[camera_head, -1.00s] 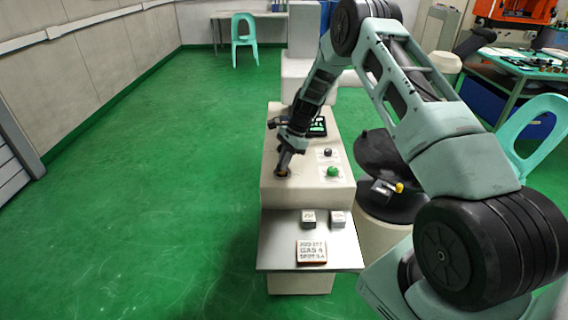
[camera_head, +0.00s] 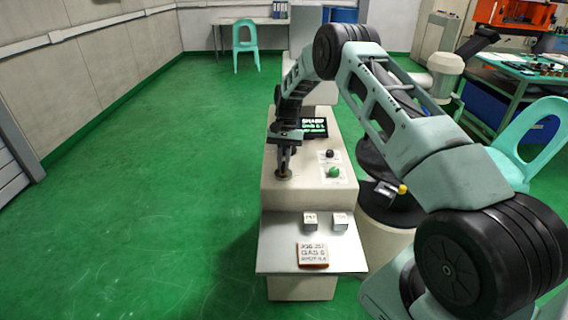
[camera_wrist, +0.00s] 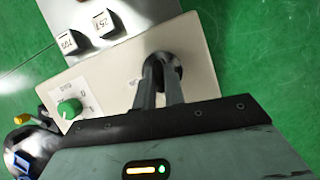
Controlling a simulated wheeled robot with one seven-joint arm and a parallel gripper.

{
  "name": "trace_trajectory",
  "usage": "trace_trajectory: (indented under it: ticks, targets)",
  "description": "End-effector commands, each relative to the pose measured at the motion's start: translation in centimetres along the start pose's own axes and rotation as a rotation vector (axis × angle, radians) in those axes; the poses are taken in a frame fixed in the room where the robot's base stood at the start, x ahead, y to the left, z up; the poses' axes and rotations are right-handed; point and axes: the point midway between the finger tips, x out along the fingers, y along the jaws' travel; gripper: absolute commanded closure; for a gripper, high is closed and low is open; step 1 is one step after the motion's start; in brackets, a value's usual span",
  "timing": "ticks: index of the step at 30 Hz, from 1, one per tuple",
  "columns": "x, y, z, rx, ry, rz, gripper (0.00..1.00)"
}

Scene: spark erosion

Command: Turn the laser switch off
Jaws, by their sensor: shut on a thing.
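A pale console (camera_head: 310,190) stands ahead with a dark round switch (camera_head: 283,176) on the left of its sloped top. My gripper (camera_head: 283,172) reaches down onto this switch. In the wrist view the two fingers of my gripper (camera_wrist: 163,68) sit close together with the dark switch (camera_wrist: 178,64) between and behind their tips. A small label beside it is mostly hidden, so I cannot read whether it names the laser. A green knob (camera_head: 333,172) with its own marked plate sits to the right, apart from my gripper; it also shows in the wrist view (camera_wrist: 69,108).
A black knob (camera_head: 329,154) and a lit screen (camera_head: 314,127) lie farther back on the console. A metal shelf (camera_head: 275,255) in front holds two small blocks and a labelled plate (camera_head: 312,254). A round dark-topped stand is at the right. Green floor at left is clear.

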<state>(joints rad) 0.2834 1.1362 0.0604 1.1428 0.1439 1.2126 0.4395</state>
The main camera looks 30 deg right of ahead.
Motion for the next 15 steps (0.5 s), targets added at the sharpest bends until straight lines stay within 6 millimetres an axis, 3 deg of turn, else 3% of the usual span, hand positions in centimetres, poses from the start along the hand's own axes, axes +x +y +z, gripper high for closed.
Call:
trace_trajectory:
  ticks: [15]
  targets:
    - [-0.11, -0.1, -0.07, -0.165, 0.004, 0.068, 1.0]
